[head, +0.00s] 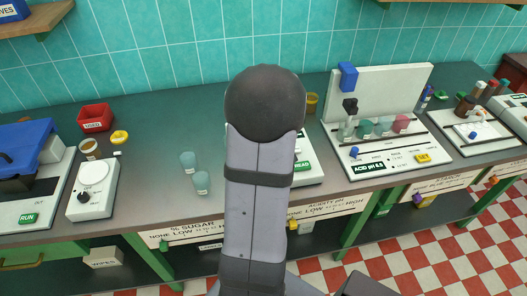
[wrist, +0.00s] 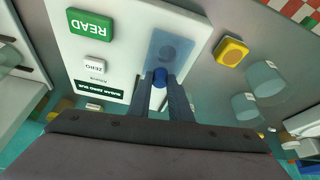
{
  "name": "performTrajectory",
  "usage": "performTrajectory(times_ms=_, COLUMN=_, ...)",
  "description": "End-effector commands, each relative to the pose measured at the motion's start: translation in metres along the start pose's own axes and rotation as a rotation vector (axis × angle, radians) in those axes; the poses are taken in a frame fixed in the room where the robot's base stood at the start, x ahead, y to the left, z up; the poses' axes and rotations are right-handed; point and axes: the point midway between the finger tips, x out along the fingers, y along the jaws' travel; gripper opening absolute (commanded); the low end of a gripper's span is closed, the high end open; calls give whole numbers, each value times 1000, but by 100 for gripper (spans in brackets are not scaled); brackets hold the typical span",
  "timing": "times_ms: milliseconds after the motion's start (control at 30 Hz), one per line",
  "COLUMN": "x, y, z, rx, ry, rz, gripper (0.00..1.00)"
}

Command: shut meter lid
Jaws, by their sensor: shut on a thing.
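The white meter (wrist: 115,55) fills the upper left of the wrist view, with a green READ button (wrist: 89,24) and a ZERO button (wrist: 97,66). Its see-through blue lid (wrist: 178,45) lies over a darker round shape; I cannot tell whether it is fully down. My gripper (wrist: 160,82) is shut on the lid's blue knob (wrist: 160,74). In the head view my arm hides the gripper, the lid and most of the meter; only the meter's right part (head: 307,172) shows.
The acid pH meter (head: 385,160) stands to the right, a white dial device (head: 92,190) to the left.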

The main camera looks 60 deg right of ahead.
Motion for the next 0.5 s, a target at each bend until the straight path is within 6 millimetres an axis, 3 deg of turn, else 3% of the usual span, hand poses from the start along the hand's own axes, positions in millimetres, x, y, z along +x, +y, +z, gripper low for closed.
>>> performTrajectory(times_ms=300, x=-2, y=0, z=3, rx=-1, ry=-4, rz=-1, gripper=0)
performTrajectory(times_ms=333, x=-2, y=0, z=3, rx=-1, ry=-5, rz=-2, gripper=25)
performTrajectory(times_ms=367, x=-2, y=0, z=3, rx=0, ry=-5, rz=-2, gripper=32)
performTrajectory(times_ms=400, x=-1, y=0, z=3, rx=0, ry=-5, rz=-2, gripper=37)
performTrajectory(times_ms=500, x=-1, y=0, z=2, rx=0, ry=-4, rz=-2, gripper=37)
